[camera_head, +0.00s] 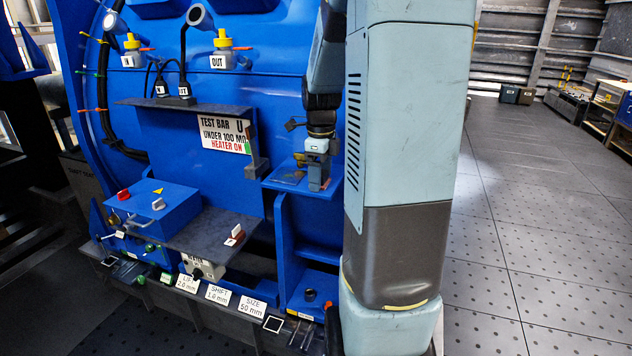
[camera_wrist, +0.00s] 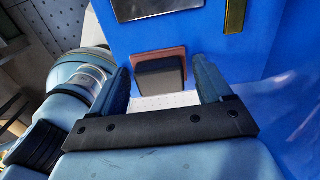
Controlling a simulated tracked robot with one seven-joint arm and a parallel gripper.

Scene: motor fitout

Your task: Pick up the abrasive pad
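In the wrist view, a dark block with a reddish-brown border (camera_wrist: 160,74), which looks like the abrasive pad, lies on a blue surface. My gripper (camera_wrist: 162,82) is open, with one finger on each side of the block. A gap shows between each finger and the block, and I cannot tell how far above the surface the fingertips are. In the head view, my gripper (camera_head: 318,178) points down at a small blue shelf (camera_head: 300,192). The pad is not clear there, largely hidden by the gripper.
A dark plate (camera_wrist: 152,6) and an olive strip (camera_wrist: 234,16) lie on the blue surface beyond the pad. Left of the shelf are a TEST BAR sign (camera_head: 222,131), a dark ledge (camera_head: 210,229) and a blue box (camera_head: 152,204) with a red knob. Open floor (camera_head: 535,230) lies right.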

